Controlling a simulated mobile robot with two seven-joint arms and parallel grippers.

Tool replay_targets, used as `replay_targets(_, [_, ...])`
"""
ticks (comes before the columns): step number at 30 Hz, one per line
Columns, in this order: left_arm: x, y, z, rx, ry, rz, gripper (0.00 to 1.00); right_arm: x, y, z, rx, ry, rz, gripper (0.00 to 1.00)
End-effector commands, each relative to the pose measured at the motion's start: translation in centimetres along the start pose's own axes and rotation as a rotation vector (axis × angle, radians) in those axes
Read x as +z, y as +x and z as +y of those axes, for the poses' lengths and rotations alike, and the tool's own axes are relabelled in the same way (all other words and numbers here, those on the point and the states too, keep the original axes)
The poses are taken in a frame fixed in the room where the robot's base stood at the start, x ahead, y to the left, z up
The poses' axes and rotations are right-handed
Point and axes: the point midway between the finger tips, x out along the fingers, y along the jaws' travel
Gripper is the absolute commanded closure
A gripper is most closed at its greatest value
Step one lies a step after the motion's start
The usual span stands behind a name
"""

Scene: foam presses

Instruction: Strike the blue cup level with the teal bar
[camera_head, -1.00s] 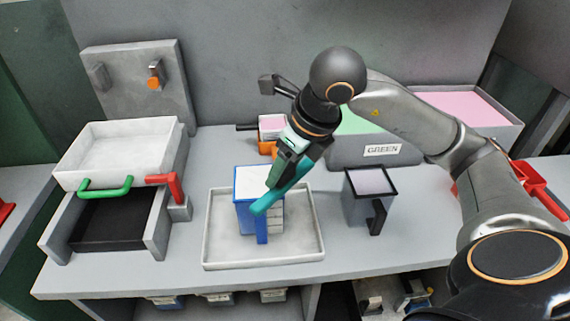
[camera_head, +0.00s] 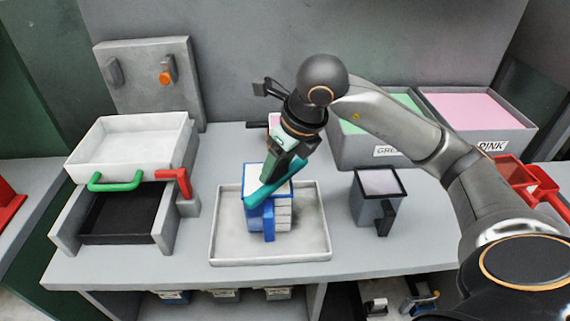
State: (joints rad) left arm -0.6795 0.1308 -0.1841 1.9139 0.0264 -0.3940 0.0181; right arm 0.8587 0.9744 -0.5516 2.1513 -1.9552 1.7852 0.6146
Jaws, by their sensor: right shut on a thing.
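The blue cup (camera_head: 268,224) stands upright in a shallow white tray (camera_head: 312,250). White material shows at its top, left of and behind the bar. A light ridged block (camera_head: 284,217) is seen at its right side; I cannot tell whether it is part of the cup. My right gripper (camera_head: 271,176) is shut on the teal bar (camera_head: 265,195) above the cup. The bar lies slantwise across the cup's top, from near left to far right. I cannot tell whether it touches the rim. My left gripper is out of view.
A dark-rimmed cup with a black handle (camera_head: 378,183) stands right of the tray. Bins of green (camera_head: 385,152) and pink (camera_head: 480,140) material stand behind. A white drawer-like tray (camera_head: 130,145) sits on a grey frame at left. Bare bench lies around the white tray.

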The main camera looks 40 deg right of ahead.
Motion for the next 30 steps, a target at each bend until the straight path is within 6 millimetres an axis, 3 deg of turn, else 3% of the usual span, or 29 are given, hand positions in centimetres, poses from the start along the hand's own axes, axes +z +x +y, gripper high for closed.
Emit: replay_targets(30, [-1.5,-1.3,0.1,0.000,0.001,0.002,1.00,5.8,2.3,0.0,0.002,0.001,0.000,0.98])
